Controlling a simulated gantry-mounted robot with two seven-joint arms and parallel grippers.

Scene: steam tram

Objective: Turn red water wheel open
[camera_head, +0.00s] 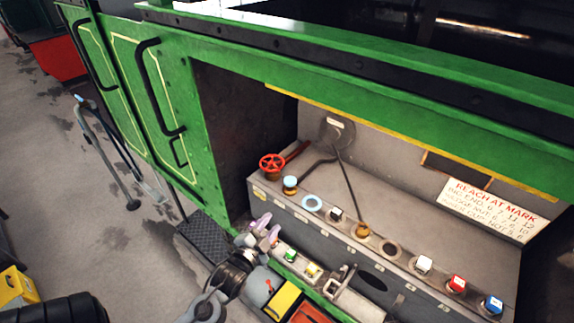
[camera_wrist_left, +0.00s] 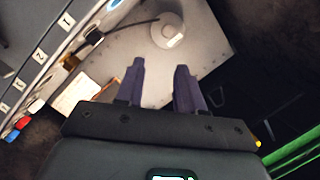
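The red water wheel (camera_head: 271,164) is a small spoked handwheel at the left end of the grey ledge inside the green tram's opening. A red lever or pipe runs from it toward the back right. My left gripper (camera_head: 269,228) is in front of the ledge, below and apart from the wheel. Its two purple fingers stand apart with nothing between them, as the left wrist view (camera_wrist_left: 159,80) also shows. The wheel cannot be made out in the left wrist view. My right gripper is not in view.
White, red and blue cubes line the ledge's right. A sign (camera_head: 491,208) stands at the back.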

